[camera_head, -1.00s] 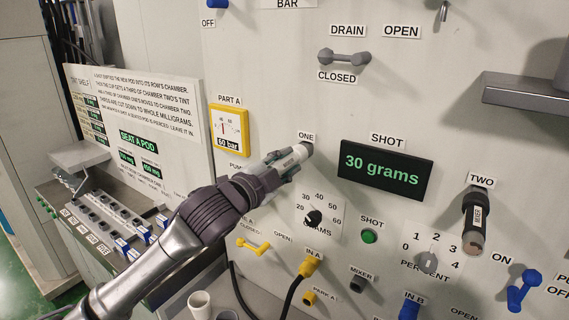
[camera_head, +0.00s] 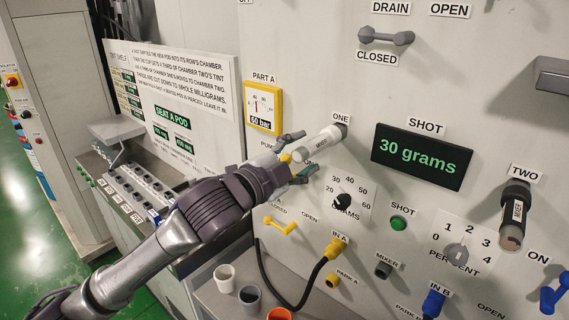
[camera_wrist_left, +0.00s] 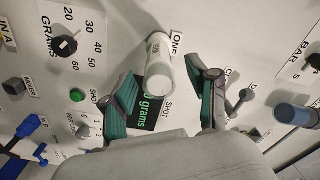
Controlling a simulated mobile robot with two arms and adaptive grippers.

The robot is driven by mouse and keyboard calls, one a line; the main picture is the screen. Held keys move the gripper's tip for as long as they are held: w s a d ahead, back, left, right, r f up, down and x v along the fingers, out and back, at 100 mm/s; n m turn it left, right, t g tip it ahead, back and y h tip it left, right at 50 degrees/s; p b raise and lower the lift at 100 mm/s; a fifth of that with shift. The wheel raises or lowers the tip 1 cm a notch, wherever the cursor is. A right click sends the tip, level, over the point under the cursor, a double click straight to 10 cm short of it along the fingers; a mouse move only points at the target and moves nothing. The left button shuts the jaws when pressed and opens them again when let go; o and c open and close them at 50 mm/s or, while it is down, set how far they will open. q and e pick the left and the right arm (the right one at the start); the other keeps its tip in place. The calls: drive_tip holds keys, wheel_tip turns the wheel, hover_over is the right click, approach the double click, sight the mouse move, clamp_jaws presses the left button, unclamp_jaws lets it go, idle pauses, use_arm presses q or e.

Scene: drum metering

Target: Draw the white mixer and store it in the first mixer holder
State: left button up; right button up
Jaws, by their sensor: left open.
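The white mixer (camera_head: 321,143) sits in the first holder, under the ONE label (camera_head: 341,118), and sticks out from the panel with its free end tilted down. It also shows in the left wrist view (camera_wrist_left: 160,68). My left gripper (camera_head: 304,154) is open at the mixer's free end. In the left wrist view, its green-padded fingers (camera_wrist_left: 164,95) stand apart on either side of the mixer, with visible gaps. A dark mixer (camera_head: 514,216) hangs in the holder under TWO (camera_head: 525,172). My right gripper is not in view.
The SHOT display (camera_head: 422,156) reads 30 grams. The grams knob (camera_head: 342,202), green button (camera_head: 398,223) and yellow valve handle (camera_head: 281,226) are close below. A gauge (camera_head: 263,106) is at upper left. Cups (camera_head: 249,296) stand on a ledge below.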

use_arm(q)
drive_tip(key=v, duration=0.6)
idle(0.6)
